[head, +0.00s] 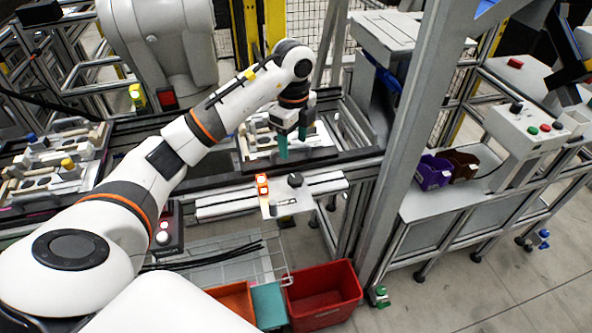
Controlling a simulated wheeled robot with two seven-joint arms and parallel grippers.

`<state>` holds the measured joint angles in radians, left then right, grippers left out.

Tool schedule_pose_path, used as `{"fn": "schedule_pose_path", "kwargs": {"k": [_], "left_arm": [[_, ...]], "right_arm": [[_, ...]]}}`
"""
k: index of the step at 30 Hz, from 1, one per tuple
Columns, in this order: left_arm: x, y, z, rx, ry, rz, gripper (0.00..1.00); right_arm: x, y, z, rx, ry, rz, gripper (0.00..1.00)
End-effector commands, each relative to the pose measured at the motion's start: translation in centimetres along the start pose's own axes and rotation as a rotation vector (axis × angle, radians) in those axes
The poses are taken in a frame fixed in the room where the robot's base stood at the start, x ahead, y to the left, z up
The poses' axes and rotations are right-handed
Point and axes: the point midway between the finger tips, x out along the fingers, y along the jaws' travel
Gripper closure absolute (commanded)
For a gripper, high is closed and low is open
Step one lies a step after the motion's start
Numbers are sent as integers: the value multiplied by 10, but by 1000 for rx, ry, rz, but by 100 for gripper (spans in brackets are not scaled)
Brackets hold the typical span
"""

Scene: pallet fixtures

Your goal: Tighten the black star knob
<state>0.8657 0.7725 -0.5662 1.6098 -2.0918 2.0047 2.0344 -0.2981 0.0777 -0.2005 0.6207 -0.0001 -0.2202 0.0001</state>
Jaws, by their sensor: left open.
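A small black knob (295,180), which looks like the star knob, sits on a light metal bracket (284,204) at the front edge of the conveyor frame. Its lobes are too small to make out. My left gripper (293,144) points down with its teal fingers apart and nothing visible between them. It hangs over the right-hand pallet fixture (263,143), behind the knob and apart from it in the picture. The gripper hides part of that fixture. My right gripper is not in view.
An orange-lit block (262,186) stands just left of the knob. A red bin (322,296) and a wire shelf (215,255) lie below. A grey upright post (412,150) stands to the right. Another pallet fixture (50,165) is at the left.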

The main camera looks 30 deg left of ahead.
Motion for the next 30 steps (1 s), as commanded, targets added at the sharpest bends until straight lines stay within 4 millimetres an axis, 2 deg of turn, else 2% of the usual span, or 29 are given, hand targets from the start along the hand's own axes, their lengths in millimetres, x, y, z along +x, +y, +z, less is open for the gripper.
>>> {"fn": "schedule_pose_path", "kwargs": {"k": [9, 15, 21, 29, 30], "left_arm": [[61, -2, 2, 4, -4, -6, 41], [93, -1, 2, 6, -6, -4, 41], [108, 0, 2, 6, -5, 0, 41], [110, 0, 2, 6, -5, 0, 41], [110, 0, 2, 6, -5, 0, 45]], "right_arm": [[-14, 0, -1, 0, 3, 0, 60], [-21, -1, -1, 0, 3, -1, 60], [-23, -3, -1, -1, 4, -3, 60], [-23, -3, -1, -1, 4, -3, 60], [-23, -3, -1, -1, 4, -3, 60]]}}
